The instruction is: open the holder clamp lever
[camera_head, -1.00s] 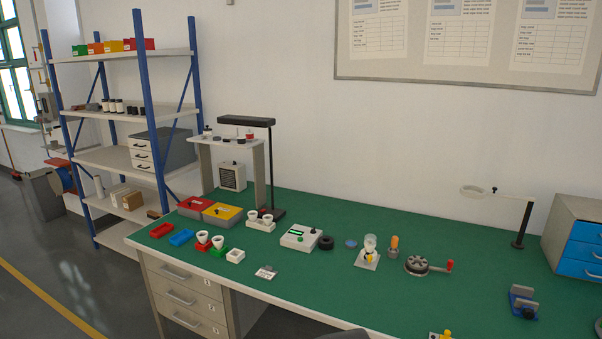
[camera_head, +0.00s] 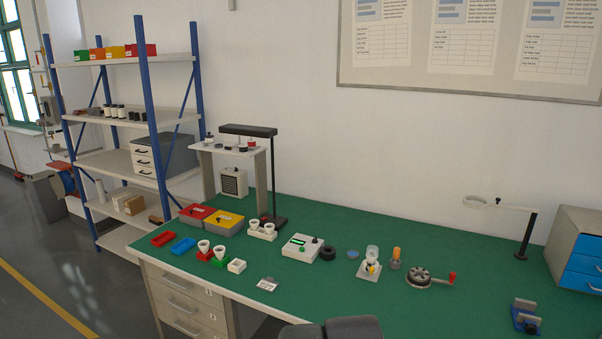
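On the green bench, right of centre, a small holder (camera_head: 369,271) has a pale square base. A clear, whitish bulb-like piece (camera_head: 372,252) stands upright on it. A small yellow lever (camera_head: 372,268) shows at its front. At this size I cannot tell whether the lever is open or shut. My gripper's fingers do not show. A dark grey rounded part, perhaps of my arm, shows at the bottom edge, apart from the holder.
An orange-topped piece (camera_head: 396,257) and a round fixture with a red-knobbed crank (camera_head: 420,277) stand right of the holder. A white control box (camera_head: 300,247) and black ring (camera_head: 327,253) are left. A blue-based vise (camera_head: 525,320) is at the right front. Bench in front of the holder is clear.

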